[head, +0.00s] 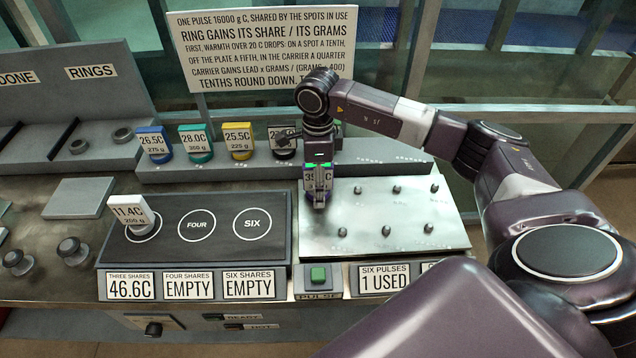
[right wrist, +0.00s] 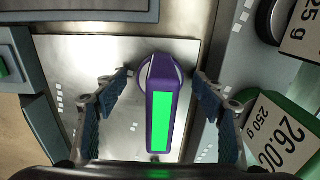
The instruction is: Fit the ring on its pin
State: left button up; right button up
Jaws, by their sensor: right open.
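A purple tagged piece (head: 318,182) with a bright green face stands at the upper left of the pale metal plate (head: 440,240). In the right wrist view the purple piece (right wrist: 158,110) has a round metal part at its far end. Whether it sits over a pin is hidden. My right gripper (right wrist: 162,82) is open, with a finger on either side of the piece; clear gaps show. Several small pins (head: 386,231) stand on the plate. A white-tagged piece reading 11.4C, 200 g (head: 130,213) stands on the left spot of the black panel. My left gripper is not in view.
Blue (head: 154,143), teal (head: 196,142), yellow (head: 239,141) and black (head: 284,142) tagged pieces line the shelf behind. A green button (head: 318,275) is at the front. A rack (head: 60,110) is at the left. FOUR and SIX spots are bare.

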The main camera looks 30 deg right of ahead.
notch_tip(320, 180, up, 12)
jog(key=shift+r, duration=0.1)
